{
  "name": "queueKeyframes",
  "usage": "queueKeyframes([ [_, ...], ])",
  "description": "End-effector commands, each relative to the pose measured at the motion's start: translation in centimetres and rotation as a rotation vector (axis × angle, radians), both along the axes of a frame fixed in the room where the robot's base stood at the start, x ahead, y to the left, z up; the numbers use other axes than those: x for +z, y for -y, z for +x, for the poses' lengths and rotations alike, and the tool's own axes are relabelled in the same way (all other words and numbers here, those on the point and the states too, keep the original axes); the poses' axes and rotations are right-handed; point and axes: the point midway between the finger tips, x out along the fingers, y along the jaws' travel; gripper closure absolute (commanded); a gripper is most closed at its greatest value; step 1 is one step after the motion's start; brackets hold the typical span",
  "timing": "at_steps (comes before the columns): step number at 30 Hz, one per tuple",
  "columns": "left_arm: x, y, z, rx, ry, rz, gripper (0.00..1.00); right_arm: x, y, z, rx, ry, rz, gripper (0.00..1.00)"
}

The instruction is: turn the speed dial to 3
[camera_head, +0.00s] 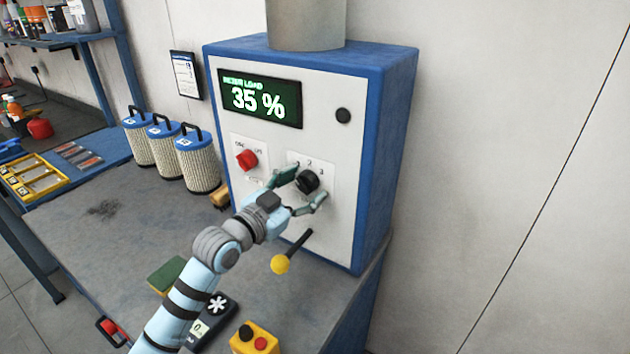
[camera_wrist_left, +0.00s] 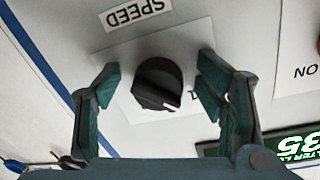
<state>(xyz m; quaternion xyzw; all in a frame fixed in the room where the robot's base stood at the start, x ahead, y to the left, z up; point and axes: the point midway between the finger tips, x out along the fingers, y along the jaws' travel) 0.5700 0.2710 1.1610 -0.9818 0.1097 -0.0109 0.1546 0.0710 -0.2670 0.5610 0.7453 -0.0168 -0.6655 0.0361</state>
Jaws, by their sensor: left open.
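The speed dial (camera_head: 307,181) is a round black knob on a white plate on the front of the blue and white cabinet, with small numbers printed above it. In the left wrist view the dial (camera_wrist_left: 156,84) is seen close up, with the SPEED label (camera_wrist_left: 137,13) upside down. Its white mark points to the picture's lower right; a printed number beside the right finger is partly hidden. My left gripper (camera_head: 304,189) is open, with one finger on each side of the dial and visible gaps in the wrist view. My right gripper is not in view.
A red switch (camera_head: 246,159) sits left of the dial, and a lever with a yellow knob (camera_head: 281,264) sticks out below. The display (camera_head: 260,98) reads 35 %. Several filter cartridges (camera_head: 198,163) stand on the bench at left. A yellow button box (camera_head: 254,339) is in front.

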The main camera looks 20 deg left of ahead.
Motion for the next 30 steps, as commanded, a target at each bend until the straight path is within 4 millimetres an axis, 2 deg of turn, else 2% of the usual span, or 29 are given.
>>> queueKeyframes([
  [4,0.1,-0.1,0.0,0.003,0.003,-0.001,0.41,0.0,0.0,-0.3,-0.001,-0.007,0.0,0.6],
  [8,0.1,-0.2,0.0,0.004,0.002,0.0,0.43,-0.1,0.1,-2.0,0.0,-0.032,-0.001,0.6],
  [11,0.1,-0.2,0.0,0.004,0.002,0.0,0.59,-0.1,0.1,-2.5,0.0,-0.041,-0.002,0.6],
  [17,0.1,-0.1,0.0,0.004,0.002,0.0,0.89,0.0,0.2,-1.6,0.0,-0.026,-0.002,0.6],
  [30,0.2,0.0,0.1,0.0,0.013,0.071,0.89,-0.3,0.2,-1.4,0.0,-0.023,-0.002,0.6],
])
